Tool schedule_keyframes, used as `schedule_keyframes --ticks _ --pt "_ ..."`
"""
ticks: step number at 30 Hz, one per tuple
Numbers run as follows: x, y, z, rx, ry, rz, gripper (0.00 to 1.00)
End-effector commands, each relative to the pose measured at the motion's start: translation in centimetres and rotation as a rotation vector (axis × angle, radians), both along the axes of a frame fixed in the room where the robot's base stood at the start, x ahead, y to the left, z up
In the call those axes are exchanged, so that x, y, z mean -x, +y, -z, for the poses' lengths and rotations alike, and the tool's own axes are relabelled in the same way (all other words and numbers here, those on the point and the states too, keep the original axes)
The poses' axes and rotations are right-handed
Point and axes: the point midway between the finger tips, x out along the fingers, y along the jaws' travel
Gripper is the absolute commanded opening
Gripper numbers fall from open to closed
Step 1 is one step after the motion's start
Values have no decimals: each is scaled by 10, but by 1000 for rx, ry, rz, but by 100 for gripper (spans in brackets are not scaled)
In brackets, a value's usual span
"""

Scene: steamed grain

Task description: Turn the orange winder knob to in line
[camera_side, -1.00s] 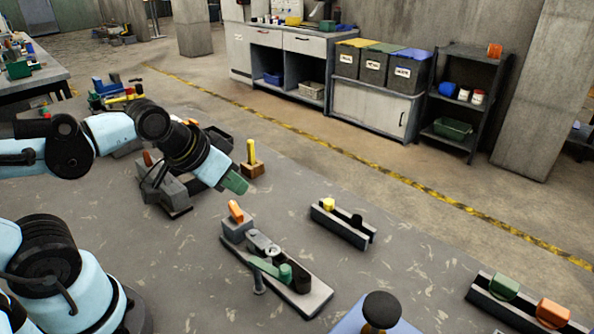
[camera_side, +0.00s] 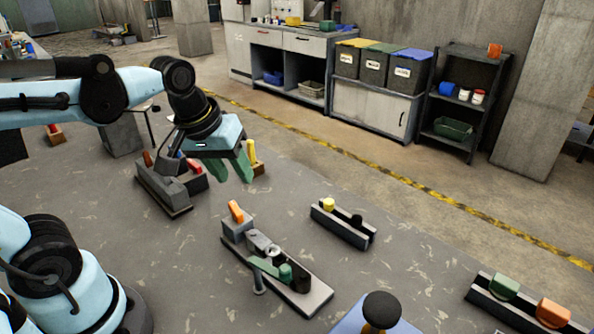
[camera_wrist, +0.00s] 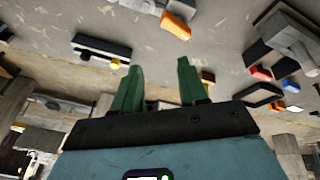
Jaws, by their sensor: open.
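The orange winder knob (camera_side: 236,211) is a short bar on a grey block at the far left end of a long grey base plate (camera_side: 313,298). The bar leans from upper left to lower right in the side view. An orange bar, likely this knob, also shows in the wrist view (camera_wrist: 176,27). My gripper (camera_side: 231,176) hangs above the knob, apart from it, with green fingers pointing down. In the wrist view its fingers (camera_wrist: 160,66) are spread and empty.
The same plate carries a green lever (camera_side: 264,267) with a green knob. A rail with a yellow knob (camera_side: 328,204) stands to its right. Behind are a grey fixture (camera_side: 163,188) and a yellow upright handle (camera_side: 251,153). Bare tabletop lies between the fixtures.

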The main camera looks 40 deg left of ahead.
Motion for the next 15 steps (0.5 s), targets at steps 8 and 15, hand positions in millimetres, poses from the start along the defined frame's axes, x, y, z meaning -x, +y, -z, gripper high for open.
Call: schedule_keyframes --ticks 8,15 --pt "-6 13 -25 138 270 -576 43" --pt "-7 16 -30 152 345 -758 43"
